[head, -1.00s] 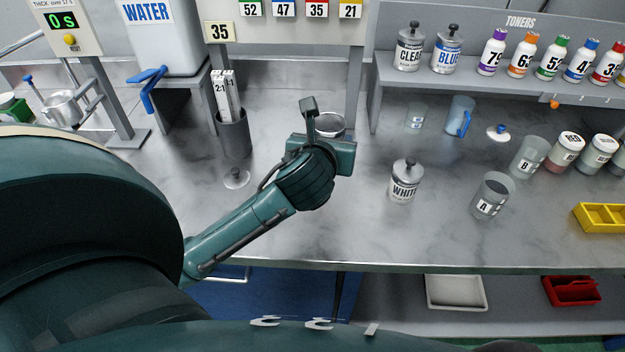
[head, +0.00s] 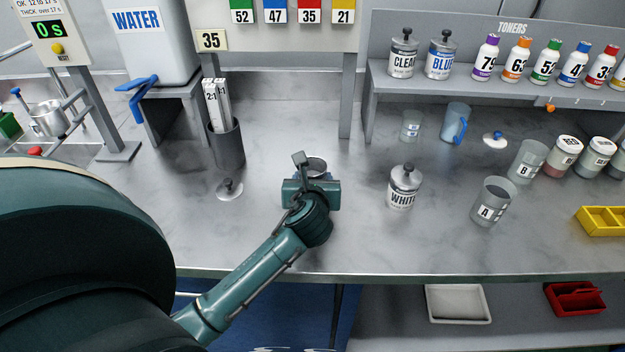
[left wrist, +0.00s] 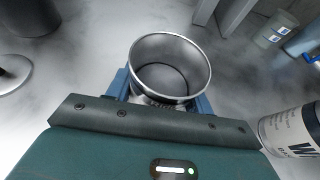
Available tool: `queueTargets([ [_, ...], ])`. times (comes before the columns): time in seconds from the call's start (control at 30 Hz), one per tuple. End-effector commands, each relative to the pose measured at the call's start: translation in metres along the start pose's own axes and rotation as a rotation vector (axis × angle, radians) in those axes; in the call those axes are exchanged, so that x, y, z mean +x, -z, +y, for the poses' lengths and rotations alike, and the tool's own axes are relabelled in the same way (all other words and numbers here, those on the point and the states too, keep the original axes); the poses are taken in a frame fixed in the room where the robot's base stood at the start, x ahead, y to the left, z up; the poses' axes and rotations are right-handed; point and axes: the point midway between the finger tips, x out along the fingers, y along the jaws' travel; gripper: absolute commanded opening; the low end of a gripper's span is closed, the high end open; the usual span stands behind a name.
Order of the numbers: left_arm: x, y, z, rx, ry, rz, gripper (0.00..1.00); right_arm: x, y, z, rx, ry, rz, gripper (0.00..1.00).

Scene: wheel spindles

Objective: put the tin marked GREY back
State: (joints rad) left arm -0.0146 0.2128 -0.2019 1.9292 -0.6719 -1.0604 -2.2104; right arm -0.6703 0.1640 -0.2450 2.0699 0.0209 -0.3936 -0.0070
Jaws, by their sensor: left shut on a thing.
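My left gripper (head: 312,178) is over the middle of the counter. It is shut on an open metal tin (head: 317,163), mostly hidden behind the gripper. In the left wrist view the tin (left wrist: 170,76) shows its round rim and hollow inside, between the blue fingers. My right gripper is not in view.
A lidded WHITE tin (head: 403,190) stands to the right, with beaker A (head: 491,203) beyond it. A dark holder with strips (head: 226,145) stands at left. CLEAR (head: 402,57) and BLUE (head: 440,58) tins sit on the toner shelf (head: 470,87). The front counter is clear.

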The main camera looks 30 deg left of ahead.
Motion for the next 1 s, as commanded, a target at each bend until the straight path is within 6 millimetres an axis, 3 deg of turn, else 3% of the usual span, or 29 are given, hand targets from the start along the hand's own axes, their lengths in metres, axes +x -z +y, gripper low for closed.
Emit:
queueTargets([
  [0.27, 0.001, 0.000, 0.000, 0.001, 0.000, -0.003, 0.23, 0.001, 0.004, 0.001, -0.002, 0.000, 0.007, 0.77],
  [0.3, 0.001, 0.001, 0.000, 0.000, 0.000, -0.002, 0.53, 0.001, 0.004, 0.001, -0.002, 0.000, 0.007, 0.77],
  [0.57, 0.001, 0.001, 0.000, -0.001, 0.000, -0.002, 0.74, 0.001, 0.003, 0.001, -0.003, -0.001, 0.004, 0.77],
  [0.87, -0.001, -0.002, 0.000, -0.002, 0.000, -0.002, 0.74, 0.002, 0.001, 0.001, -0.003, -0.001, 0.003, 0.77],
  [1.0, -0.019, -0.002, 0.000, 0.000, 0.002, -0.002, 0.74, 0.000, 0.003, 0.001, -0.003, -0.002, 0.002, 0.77],
])
